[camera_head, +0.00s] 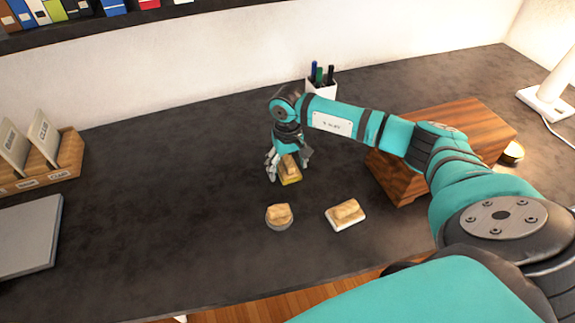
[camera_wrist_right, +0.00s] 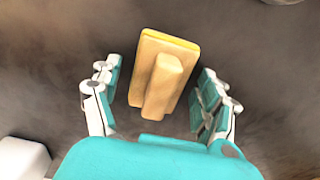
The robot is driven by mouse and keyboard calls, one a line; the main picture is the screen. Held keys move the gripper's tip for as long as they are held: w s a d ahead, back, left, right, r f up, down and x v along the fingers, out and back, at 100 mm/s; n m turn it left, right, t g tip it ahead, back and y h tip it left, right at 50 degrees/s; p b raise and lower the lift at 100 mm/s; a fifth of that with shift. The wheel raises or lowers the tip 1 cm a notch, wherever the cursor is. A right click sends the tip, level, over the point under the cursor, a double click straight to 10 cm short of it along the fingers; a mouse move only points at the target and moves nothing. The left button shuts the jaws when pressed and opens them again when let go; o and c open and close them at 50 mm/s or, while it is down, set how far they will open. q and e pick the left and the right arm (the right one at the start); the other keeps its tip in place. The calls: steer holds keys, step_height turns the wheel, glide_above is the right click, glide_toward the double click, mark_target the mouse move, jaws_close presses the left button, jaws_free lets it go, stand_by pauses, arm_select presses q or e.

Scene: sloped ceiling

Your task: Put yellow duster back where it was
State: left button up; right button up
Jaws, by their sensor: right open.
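The yellow duster (camera_head: 291,178) has a tan wooden top and a yellow edge, and lies on the dark desk near the middle in the head view. My right gripper (camera_head: 287,176) is above it, pointing down. In the right wrist view the duster (camera_wrist_right: 164,75) shows its raised wooden handle between the two spread fingers of the right gripper (camera_wrist_right: 160,100). There is a gap on each side, so the gripper is open and not holding it. My left gripper is not in view.
A round grey duster (camera_head: 279,216) and a white duster (camera_head: 346,214) lie in front. A wooden box (camera_head: 440,140) stands right, a pen holder (camera_head: 321,85) behind. A wooden card rack (camera_head: 40,160) and a grey laptop (camera_head: 28,235) are left. The desk's middle left is clear.

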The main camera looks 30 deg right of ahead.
mark_target(288, 161)
steer(key=shift+r, duration=0.35)
step_height(288, 161, up, 12)
steer(key=b, duration=0.1)
steer(key=shift+f, duration=0.15)
